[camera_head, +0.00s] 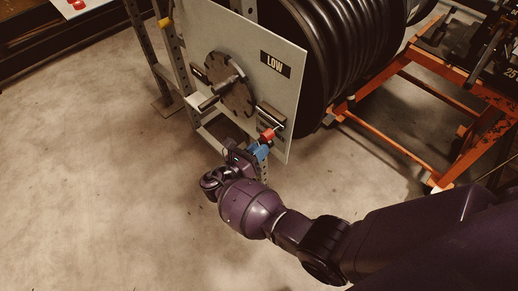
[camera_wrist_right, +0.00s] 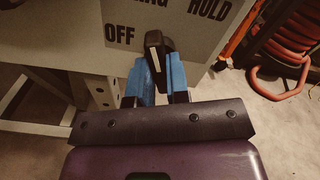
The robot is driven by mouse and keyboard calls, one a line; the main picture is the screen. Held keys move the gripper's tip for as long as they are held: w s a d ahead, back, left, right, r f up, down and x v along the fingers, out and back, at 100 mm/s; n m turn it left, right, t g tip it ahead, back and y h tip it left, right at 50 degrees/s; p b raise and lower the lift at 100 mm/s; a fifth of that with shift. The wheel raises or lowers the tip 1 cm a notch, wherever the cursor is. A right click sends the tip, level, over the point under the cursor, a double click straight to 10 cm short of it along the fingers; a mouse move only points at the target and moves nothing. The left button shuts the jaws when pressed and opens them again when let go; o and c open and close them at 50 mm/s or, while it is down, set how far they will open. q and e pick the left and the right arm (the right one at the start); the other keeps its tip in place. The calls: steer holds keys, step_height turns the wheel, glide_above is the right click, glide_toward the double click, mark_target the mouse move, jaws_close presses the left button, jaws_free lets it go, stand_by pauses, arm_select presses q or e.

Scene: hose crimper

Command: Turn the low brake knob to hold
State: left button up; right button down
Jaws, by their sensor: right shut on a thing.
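The low brake knob (camera_wrist_right: 157,50) is a black bar with a white line, in the right wrist view. It stands in front of a grey label plate (camera_wrist_right: 190,30) that reads OFF at left and HOLD at upper right; the word between them is partly cut off. My right gripper (camera_wrist_right: 160,82) has its blue fingers shut on the knob, one on each side. In the head view my right gripper (camera_head: 259,151) is at the lower right of the panel marked LOW (camera_head: 275,64), by a red part (camera_head: 267,134). The knob's exact setting is unclear. My left gripper is not in view.
A dark disc with a crank handle (camera_head: 236,84) sits on the panel left of the knob. A large black hose reel (camera_head: 340,60) is behind the panel. An orange frame (camera_head: 400,125) stands to the right. The concrete floor at left is clear.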

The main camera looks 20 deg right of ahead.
steer(key=m, duration=1)
steer(key=shift+b, duration=0.3)
steer(key=shift+m, duration=0.4)
steer(key=c, duration=1.1)
jaws_free()
steer(key=shift+a, duration=0.1)
steer(key=v, duration=1)
steer(key=shift+s+a, duration=0.2)
steer(key=shift+a, duration=0.15)
